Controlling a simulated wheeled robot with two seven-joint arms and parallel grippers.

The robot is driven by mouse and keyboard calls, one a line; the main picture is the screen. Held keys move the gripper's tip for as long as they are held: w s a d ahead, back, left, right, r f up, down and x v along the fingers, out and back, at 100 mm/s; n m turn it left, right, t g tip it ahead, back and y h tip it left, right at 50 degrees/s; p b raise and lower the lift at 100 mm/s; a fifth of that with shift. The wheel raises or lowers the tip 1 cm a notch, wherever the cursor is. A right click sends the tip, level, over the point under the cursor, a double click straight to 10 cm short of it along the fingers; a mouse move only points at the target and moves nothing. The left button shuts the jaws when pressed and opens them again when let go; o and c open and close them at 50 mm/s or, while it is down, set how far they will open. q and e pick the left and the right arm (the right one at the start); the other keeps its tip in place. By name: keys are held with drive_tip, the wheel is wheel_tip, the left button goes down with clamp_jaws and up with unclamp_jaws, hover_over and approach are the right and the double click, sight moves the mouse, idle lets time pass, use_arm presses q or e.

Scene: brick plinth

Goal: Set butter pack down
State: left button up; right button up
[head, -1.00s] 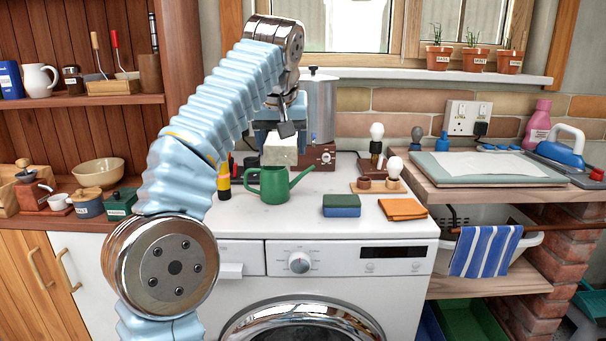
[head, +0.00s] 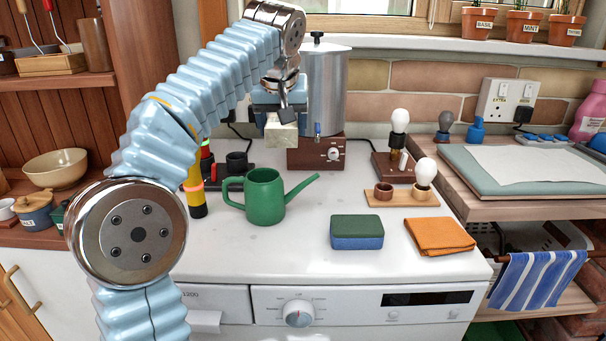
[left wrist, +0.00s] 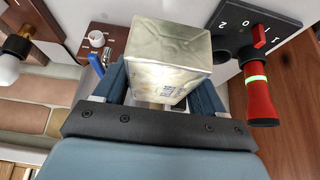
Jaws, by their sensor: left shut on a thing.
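The butter pack (head: 281,133) is a pale, wrapped block with blue print. My left gripper (head: 281,112) is shut on it above the back of the white worktop (head: 300,240), behind the green watering can. In the left wrist view the butter pack (left wrist: 168,50) sits between the blue fingers of the left gripper (left wrist: 158,90). Its wrapped end faces the camera. I cannot tell how high the pack is above the worktop. My right gripper is not in view.
The green watering can (head: 264,200) stands in front of the pack. A metal urn on a wooden base (head: 325,95) is close at right. A torch (head: 195,190) stands at left. The sponge (head: 357,232) and orange cloth (head: 440,236) lie front right; the front middle is clear.

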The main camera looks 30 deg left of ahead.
use_arm(q)
wheel_tip(320, 180, down, 10)
drive_tip(key=shift+f+b, duration=0.1)
drive_tip(key=shift+b, duration=0.35)
drive_tip(key=d, duration=0.1)
drive_tip(key=w+d, duration=0.1)
drive_tip(key=w+d+p, duration=0.1)
drive_tip(key=shift+d+f, duration=0.3)
drive_tip(key=shift+f, duration=0.1)
drive_tip(key=shift+a+f, duration=0.1)
drive_tip(key=shift+f, duration=0.1)
drive_tip(key=shift+f, duration=0.1)
